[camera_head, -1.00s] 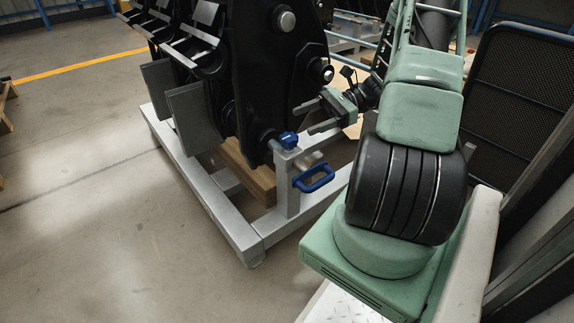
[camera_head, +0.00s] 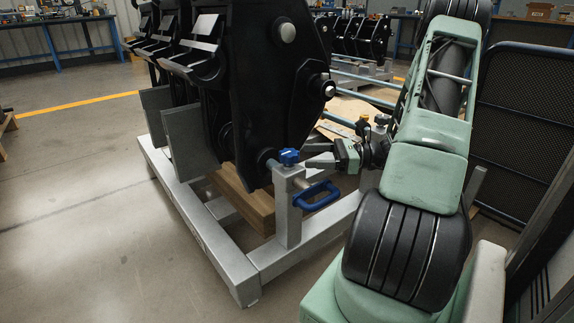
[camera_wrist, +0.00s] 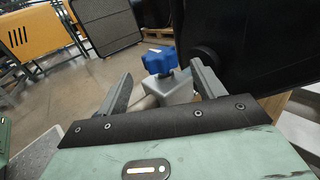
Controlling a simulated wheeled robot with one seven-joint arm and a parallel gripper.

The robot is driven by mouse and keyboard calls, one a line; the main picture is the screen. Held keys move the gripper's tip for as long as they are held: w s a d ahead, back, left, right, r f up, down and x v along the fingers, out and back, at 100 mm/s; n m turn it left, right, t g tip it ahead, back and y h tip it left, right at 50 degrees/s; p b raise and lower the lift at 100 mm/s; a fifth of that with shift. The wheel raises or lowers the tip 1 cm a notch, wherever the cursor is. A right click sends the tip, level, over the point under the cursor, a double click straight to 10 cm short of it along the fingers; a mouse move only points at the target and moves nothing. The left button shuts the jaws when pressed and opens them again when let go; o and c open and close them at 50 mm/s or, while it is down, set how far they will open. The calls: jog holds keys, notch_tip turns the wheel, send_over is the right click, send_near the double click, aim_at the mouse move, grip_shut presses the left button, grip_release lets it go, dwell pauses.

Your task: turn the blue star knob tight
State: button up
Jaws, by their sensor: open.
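The blue star knob (camera_head: 288,157) sits on top of a grey upright post (camera_head: 289,215) of the frame, beside the large black coupler (camera_head: 265,80). My gripper (camera_head: 308,156) is to the right of the knob at about its height, fingers pointing at it. In the wrist view the knob (camera_wrist: 160,61) shows ahead, between and beyond the two fingertips. The fingers look apart from the knob. The knob's lower part and stem are partly hidden.
A blue handle (camera_head: 317,196) sticks out from the post just below my gripper. The black coupler stands close to the knob's left. A dark mesh panel (camera_head: 525,110) is at the right.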

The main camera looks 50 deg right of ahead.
aim_at(287, 155)
jog(key=b+x, duration=0.2)
jog(key=x, duration=0.4)
jog(key=shift+f+b, duration=0.15)
jog(key=shift+b, duration=0.2)
jog(key=shift+w+a, duration=0.45)
jog(key=shift+w, duration=0.15)
jog(key=c, duration=1)
